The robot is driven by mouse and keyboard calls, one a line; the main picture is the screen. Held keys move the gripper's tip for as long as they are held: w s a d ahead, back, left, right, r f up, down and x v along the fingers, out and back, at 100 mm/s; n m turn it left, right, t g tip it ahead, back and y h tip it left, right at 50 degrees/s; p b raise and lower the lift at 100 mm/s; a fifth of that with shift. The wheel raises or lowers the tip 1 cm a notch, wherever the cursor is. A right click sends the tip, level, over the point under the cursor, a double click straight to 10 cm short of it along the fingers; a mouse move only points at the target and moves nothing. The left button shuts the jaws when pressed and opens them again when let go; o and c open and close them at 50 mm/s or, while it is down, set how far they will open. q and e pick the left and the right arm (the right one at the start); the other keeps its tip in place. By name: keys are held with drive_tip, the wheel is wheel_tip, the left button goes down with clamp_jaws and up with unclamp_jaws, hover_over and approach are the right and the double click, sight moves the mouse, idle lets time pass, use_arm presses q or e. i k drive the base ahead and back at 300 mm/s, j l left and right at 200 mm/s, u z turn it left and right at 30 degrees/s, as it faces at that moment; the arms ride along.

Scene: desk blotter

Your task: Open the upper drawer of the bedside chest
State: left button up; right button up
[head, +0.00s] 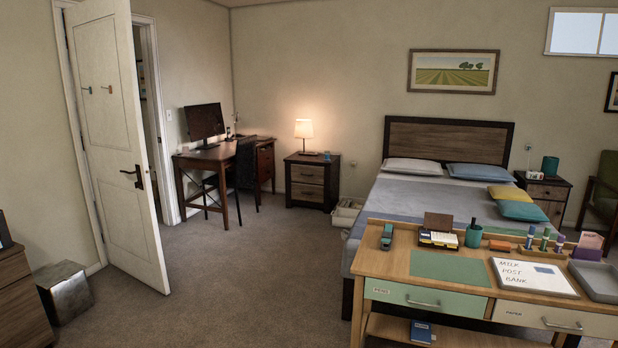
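A bedside chest (312,157) with a dark frame and brown wood drawer fronts stands against the back wall, left of the bed. Its upper drawer (307,174) and lower drawer (307,192) both look shut. A lit table lamp (304,132) stands on its top. A second, similar bedside chest (545,183) stands right of the bed, partly hidden by the bed and the desk things; its visible drawer fronts look shut. Neither of my grippers shows in the head view.
Open carpet (235,270) lies before the left chest. A desk (440,265) with stationery and a bed (410,205) fill the right. A white basket (347,212) sits beside the left chest. A chair (243,175) and an open door (115,140) stand left.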

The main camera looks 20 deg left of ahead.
sight(312, 170)
drive_tip(key=i+j+u, duration=0.3)
drive_tip(key=i+u, duration=0.3)
drive_tip(key=i+j+u, duration=0.3)
drive_tip(key=i, duration=0.65)
drive_tip(key=i+l+u, duration=0.1)
drive_tip(key=i+u, duration=0.25)
drive_tip(key=i, duration=0.6)
drive_tip(key=i+l+z, duration=0.25)
drive_tip(key=i, duration=0.6)
drive_tip(key=i+j+z, duration=0.1)
drive_tip(key=i+z, duration=0.15)
drive_tip(key=i, duration=0.6)
drive_tip(key=i+j+z, duration=0.3)
drive_tip(key=i, duration=0.55)
drive_tip(key=i+z, duration=0.2)
drive_tip(key=i, duration=0.95)
drive_tip(key=i+j+z, duration=0.2)
drive_tip(key=i, duration=1)
drive_tip(key=l, duration=0.1)
